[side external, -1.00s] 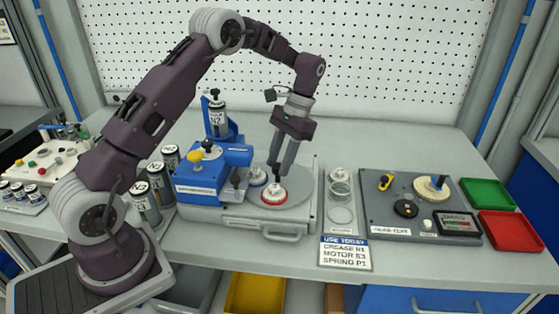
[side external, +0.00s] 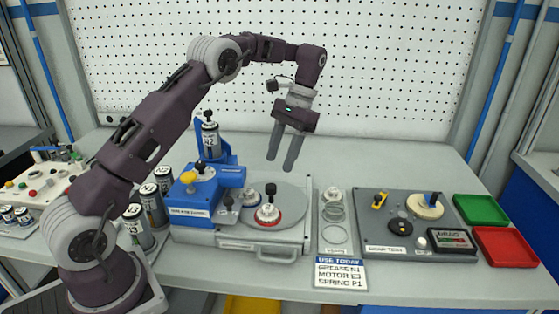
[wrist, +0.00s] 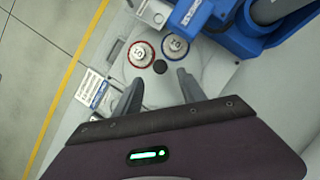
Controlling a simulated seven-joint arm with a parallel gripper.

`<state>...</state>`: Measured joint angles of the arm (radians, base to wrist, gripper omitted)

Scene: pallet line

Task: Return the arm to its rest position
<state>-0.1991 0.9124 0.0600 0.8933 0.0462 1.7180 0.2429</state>
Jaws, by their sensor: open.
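My gripper (side external: 281,166) hangs in the air above the round turntable plate (side external: 288,197), its two grey fingers apart and pointing down. Nothing is between the fingers. In the wrist view my gripper (wrist: 158,95) is also open and empty, with a green light on its body. Below it, a red-ringed part (side external: 267,215) and a blue-ringed part (side external: 250,197) sit on the plate. Both rings also show in the wrist view, the red one (wrist: 141,54) left of the blue one (wrist: 175,46).
A blue machine (side external: 197,200) with a canister (side external: 210,139) stands left of the plate. Several canisters stand farther left. On the right are a grey test board (side external: 405,239), a green tray (side external: 481,209) and a red tray (side external: 506,246).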

